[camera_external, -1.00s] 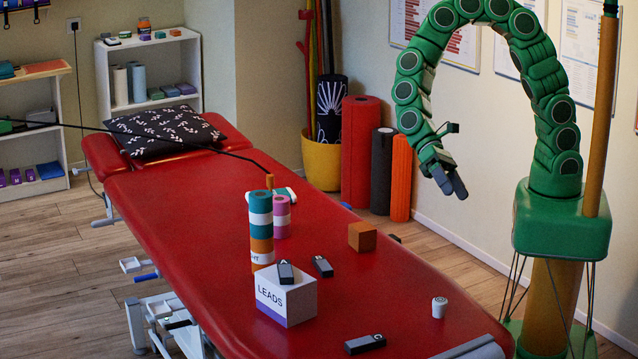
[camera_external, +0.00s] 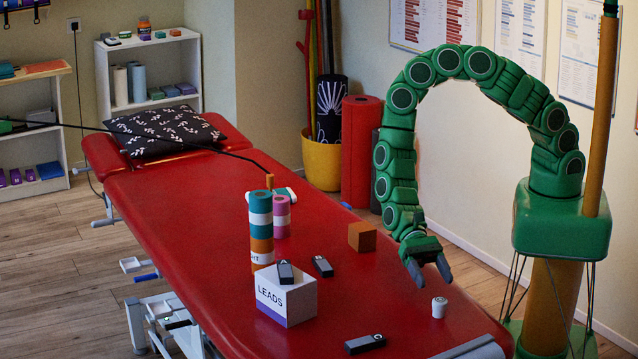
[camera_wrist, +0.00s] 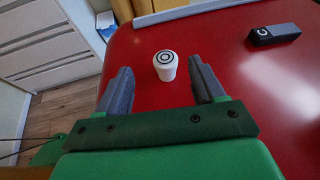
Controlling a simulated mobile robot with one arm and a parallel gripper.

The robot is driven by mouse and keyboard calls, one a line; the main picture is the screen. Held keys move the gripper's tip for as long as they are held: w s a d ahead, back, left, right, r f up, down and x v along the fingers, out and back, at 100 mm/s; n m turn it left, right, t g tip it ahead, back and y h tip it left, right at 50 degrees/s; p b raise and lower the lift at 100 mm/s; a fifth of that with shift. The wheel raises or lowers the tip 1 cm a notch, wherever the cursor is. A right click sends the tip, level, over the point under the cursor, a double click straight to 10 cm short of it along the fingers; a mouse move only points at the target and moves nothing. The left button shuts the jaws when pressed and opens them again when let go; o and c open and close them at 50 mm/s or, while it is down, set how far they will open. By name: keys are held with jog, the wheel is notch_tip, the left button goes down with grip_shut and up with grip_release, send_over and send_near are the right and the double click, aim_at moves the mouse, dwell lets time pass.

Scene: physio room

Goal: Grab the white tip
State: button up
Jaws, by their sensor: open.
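The white tip (camera_external: 439,307) is a small white cylinder with a dark ring mark on its top. It stands upright on the red table (camera_external: 400,290) near the right edge. In the wrist view the white tip (camera_wrist: 165,66) lies ahead of my gripper (camera_wrist: 160,82), roughly centred between the two grey fingers and just past their tips. My gripper also shows in the external view (camera_external: 429,272), above and slightly left of the tip, pointing down. It is open and empty. It does not appear to touch the tip.
A black-grey stick (camera_external: 365,344) lies on the table left of the tip. An orange cube (camera_external: 362,237) sits further back. A white LEADS box (camera_external: 286,297) carries another dark stick (camera_external: 285,273), with a similar one (camera_external: 323,266) behind it. Stacked rolls (camera_external: 261,228) stand behind.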

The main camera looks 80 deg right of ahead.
aim_at(443, 307)
jog(key=f, duration=0.2)
jog(key=shift+s+a+f+m, duration=0.1)
jog(key=shift+a+f+m, duration=0.15)
jog(key=shift+f+m, duration=0.15)
jog(key=shift+a, duration=0.1)
jog(key=shift+a+r+x, duration=0.1)
jog(key=shift+r+x, duration=0.05)
jog(key=shift+x, duration=1.75)
jog(key=shift+a+r+x, duration=0.15)
jog(key=shift+r+x, duration=0.05)
jog(key=shift+x, duration=1.7)
jog(key=shift+c, duration=0.3)
jog(key=c, duration=1)
